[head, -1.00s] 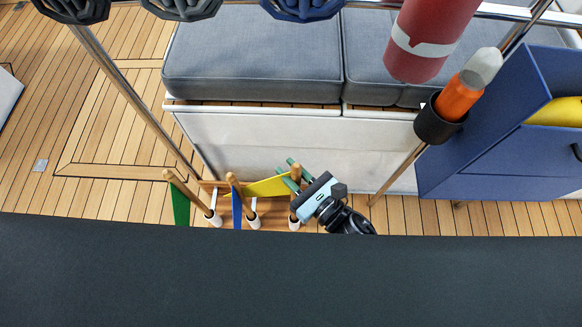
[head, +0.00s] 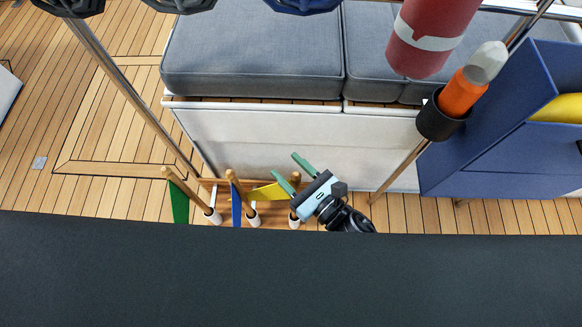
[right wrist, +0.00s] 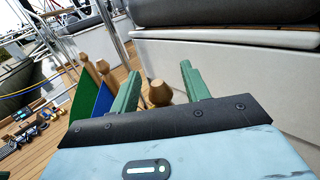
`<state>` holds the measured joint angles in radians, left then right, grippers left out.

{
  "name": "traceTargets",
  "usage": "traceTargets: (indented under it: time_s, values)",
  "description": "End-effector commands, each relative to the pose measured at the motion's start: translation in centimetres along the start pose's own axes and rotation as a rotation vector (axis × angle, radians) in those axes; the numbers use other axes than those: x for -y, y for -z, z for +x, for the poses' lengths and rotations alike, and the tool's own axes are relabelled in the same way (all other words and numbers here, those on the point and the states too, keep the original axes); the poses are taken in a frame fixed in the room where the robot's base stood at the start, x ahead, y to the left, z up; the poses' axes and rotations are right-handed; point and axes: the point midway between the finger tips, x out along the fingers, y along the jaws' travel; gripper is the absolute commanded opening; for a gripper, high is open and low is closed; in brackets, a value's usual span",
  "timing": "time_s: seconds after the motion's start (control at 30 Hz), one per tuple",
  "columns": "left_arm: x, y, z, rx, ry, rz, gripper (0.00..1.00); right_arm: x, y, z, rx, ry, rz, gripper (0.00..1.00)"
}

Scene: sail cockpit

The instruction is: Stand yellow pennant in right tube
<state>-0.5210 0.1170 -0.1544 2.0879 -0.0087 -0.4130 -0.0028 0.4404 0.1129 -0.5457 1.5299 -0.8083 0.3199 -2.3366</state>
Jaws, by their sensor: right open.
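The yellow pennant (head: 268,193) stands at the right tube (head: 294,221), its flag pointing left in the head view. My right gripper (head: 296,171) is open around the top of its pole. In the right wrist view, the pole's round wooden knob (right wrist: 160,94) shows between the two green fingers, with space on both sides. My left gripper is not in view.
A white bench (head: 280,145) with grey cushions (head: 255,60) stands just behind the tubes. A blue cabinet (head: 500,150) and a black holder (head: 440,122) with an orange flare are to the right. A dark surface (head: 290,280) fills the front.

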Motion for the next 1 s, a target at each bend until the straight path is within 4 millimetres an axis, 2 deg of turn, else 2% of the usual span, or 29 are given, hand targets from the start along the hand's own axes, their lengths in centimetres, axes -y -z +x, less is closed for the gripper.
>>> traceTargets:
  time_s: [0.17, 0.4, 0.6, 1.0]
  values:
    - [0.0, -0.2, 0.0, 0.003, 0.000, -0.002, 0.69, 0.0, 0.2, -1.2, -0.003, 0.000, 0.000, 0.46]
    - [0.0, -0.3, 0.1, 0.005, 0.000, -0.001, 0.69, -0.1, 0.1, -5.0, -0.002, 0.000, 0.002, 0.46]
    - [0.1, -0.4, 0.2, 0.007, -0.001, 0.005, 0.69, 0.0, 0.0, -7.2, 0.000, 0.000, 0.000, 0.46]
    - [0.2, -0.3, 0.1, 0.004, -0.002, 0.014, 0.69, 0.0, 0.0, -7.8, 0.001, 0.000, -0.001, 0.46]
